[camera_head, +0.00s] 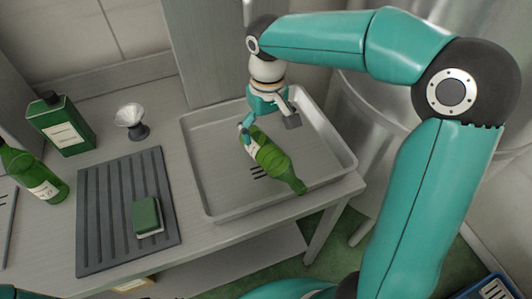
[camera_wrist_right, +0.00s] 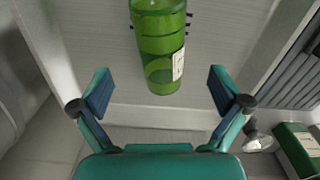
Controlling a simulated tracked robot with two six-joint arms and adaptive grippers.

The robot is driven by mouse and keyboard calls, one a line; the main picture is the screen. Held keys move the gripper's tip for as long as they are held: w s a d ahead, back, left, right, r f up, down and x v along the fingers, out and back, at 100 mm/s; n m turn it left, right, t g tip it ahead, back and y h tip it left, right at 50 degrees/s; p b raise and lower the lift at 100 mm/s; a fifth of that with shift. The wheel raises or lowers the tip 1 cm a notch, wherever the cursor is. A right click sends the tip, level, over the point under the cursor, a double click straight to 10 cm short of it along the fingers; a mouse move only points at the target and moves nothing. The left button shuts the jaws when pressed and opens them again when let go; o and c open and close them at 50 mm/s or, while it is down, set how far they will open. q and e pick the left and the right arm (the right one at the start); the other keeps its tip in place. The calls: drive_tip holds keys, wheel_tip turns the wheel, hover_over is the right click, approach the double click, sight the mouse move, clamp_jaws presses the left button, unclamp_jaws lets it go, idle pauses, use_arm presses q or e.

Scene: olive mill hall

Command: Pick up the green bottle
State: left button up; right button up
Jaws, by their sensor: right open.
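A green bottle (camera_head: 277,163) with a pale label lies on its side in the shallow grey basin (camera_head: 205,195), its neck pointing to the lower right in the head view. My right gripper (camera_head: 268,126) is open at the bottle's label end, one finger beside it; the head view does not show clearly whether they touch. In the right wrist view the bottle (camera_wrist_right: 160,50) lies ahead, its near end reaching toward the gap between the open fingers of the gripper (camera_wrist_right: 160,90). My left gripper is not in view.
A dark green canister (camera_head: 62,125) and a small white funnel-shaped item (camera_head: 130,117) stand at the back left. A green sponge (camera_head: 146,216) sits on a dark ribbed mat (camera_head: 105,215) left of the basin. A large metal vessel (camera_head: 365,110) is at right.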

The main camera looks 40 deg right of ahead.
sight(267, 146)
drive_tip(key=shift+s+f+p, duration=0.1)
drive_tip(key=shift+f+p, duration=0.35)
drive_tip(key=shift+f, duration=3.25)
drive_tip(key=c, duration=1.6)
drive_tip(key=shift+r, duration=0.1)
